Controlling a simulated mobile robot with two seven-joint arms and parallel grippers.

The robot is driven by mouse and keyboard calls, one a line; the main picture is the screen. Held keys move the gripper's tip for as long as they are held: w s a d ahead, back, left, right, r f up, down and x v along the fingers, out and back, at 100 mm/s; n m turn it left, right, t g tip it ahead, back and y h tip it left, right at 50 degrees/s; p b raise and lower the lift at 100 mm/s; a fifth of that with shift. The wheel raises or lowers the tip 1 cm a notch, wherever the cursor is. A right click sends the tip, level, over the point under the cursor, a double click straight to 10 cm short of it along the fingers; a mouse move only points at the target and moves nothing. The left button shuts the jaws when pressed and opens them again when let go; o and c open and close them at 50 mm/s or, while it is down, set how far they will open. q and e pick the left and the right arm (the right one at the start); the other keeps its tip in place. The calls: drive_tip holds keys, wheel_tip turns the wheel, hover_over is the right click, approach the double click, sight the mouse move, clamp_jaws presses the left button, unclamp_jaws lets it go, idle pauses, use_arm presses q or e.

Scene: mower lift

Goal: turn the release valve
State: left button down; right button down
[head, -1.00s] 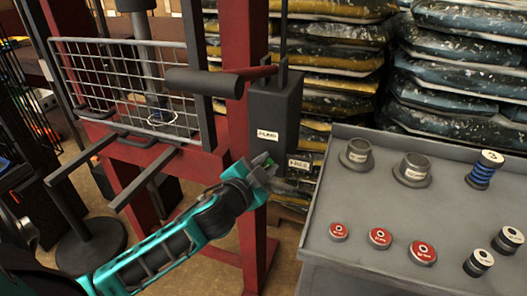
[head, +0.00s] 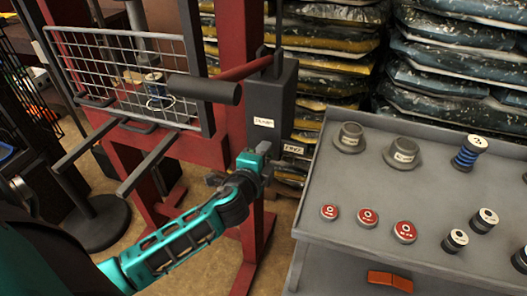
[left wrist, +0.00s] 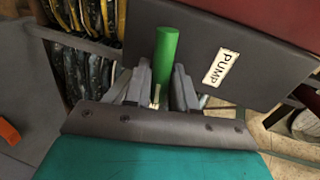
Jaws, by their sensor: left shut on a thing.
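The dark pump box (head: 272,100) stands against the red press frame, with a white label on its front. In the left wrist view the label on the pump box (left wrist: 225,65) reads PUMP. A green bar (left wrist: 166,52), which looks like the release valve's handle, stands out at the pump's lower edge. My left gripper (head: 264,168) is at the bottom of the pump box. In the left wrist view its fingers (left wrist: 159,84) are shut on the green handle's near part. The gripper hides the handle in the head view. My right gripper is not in view.
A thick dark lever handle (head: 203,88) juts left from the pump above my arm. The wire guard (head: 120,70) stands at left. A grey table (head: 340,200) with rings, bushings and spools is close on the right. Stacked sacks (head: 345,60) stand behind.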

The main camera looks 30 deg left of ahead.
use_arm(q)
drive_tip(key=shift+w+a+r, duration=0.15)
drive_tip(key=shift+r, duration=0.2)
drive_tip(key=c, duration=1.4)
unclamp_jaws()
drive_tip(key=o, duration=0.3)
drive_tip(key=shift+f, duration=0.1)
drive_tip(key=shift+o, duration=0.5)
drive_tip(key=shift+f, duration=0.1)
drive_tip(key=shift+s, duration=0.2)
drive_tip(key=v, duration=1.2)
drive_tip(key=shift+s+d+b, duration=0.2)
drive_tip(key=shift+s+b, duration=0.1)
drive_tip(key=shift+b, duration=0.15)
